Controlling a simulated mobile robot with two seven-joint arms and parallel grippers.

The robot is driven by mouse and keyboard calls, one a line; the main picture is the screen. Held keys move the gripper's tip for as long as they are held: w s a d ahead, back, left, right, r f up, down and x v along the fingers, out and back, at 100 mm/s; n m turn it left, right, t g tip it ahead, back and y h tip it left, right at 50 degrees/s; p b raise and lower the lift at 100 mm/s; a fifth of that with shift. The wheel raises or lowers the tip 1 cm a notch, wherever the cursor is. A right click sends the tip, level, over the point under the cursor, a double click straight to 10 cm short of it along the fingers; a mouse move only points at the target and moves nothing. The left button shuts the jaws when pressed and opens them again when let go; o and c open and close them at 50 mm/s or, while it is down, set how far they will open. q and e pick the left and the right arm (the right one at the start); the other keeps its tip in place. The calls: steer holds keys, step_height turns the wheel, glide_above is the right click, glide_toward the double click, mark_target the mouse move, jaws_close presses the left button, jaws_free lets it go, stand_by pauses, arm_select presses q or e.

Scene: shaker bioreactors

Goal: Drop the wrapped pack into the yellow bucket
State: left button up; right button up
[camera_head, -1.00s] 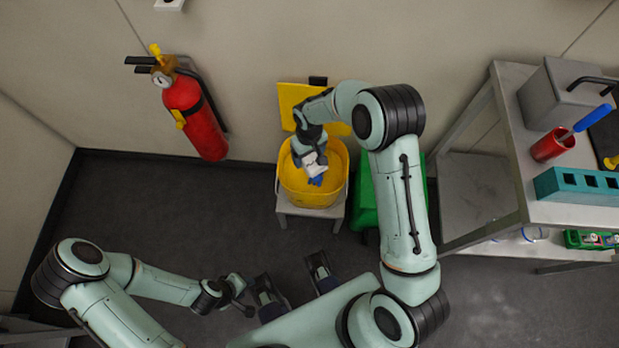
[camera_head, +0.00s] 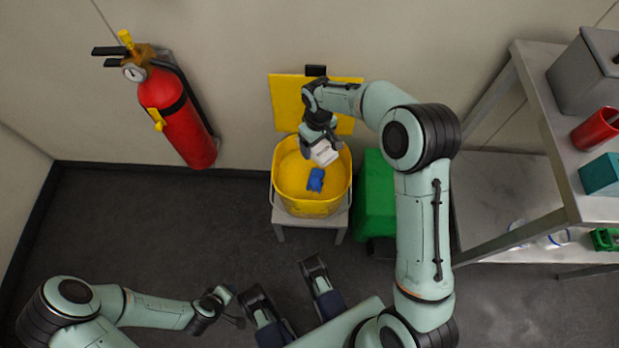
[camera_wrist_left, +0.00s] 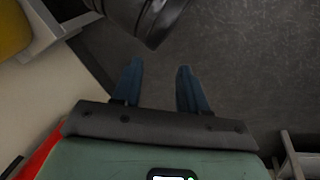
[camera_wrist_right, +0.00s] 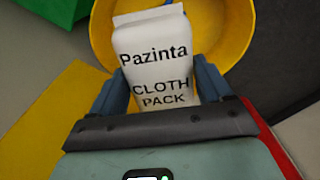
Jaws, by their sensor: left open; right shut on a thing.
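The yellow bucket (camera_head: 312,206) stands open on a small low stand against the wall in the head view. A blue item (camera_head: 315,180) lies inside it. My right gripper (camera_head: 318,146) is over the back part of the bucket, shut on the wrapped pack (camera_head: 324,153). In the right wrist view the white pack (camera_wrist_right: 155,65) reads "Pazinta CLOTH PACK" and sits between the blue fingers, with the bucket rim (camera_wrist_right: 240,50) behind it. My left gripper (camera_wrist_left: 158,75) is open and empty, away from the bucket, at the lower left of the head view (camera_head: 235,305).
A yellow lid (camera_head: 285,100) stands up behind the bucket. A green bin (camera_head: 375,200) is right beside it. A red fire extinguisher (camera_head: 180,118) hangs on the wall at left. A metal shelf (camera_head: 560,190) stands at right. The dark floor at left is clear.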

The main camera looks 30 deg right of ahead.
steer(key=shift+f+b, duration=0.8)
steer(key=shift+f, duration=0.7)
arm_select(q)
steer(key=f, duration=0.1)
steer(key=a, duration=0.1)
steer(key=f, duration=0.1)
steer(key=shift+w+a+f, duration=0.15)
steer(key=shift+w+f, duration=0.15)
arm_select(e)
steer(key=o, duration=1)
steer(key=shift+r+p, duration=0.5)
steer(key=shift+r, duration=1.1)
arm_select(q)
steer(key=shift+g, duration=0.4)
steer(key=s+d+r+p, duration=0.1)
steer(key=s+r, duration=0.1)
steer(key=r, duration=0.1)
steer(key=s+d+r+p, duration=0.1)
steer(key=shift+d+r+p, duration=0.2)
steer(key=shift+d+p, duration=0.1)
arm_select(e)
step_height(320, 180, up, 10)
steer(key=shift+r, duration=0.15)
arm_select(q)
steer(key=shift+s, duration=0.15)
arm_select(e)
steer(key=shift+s, duration=0.1)
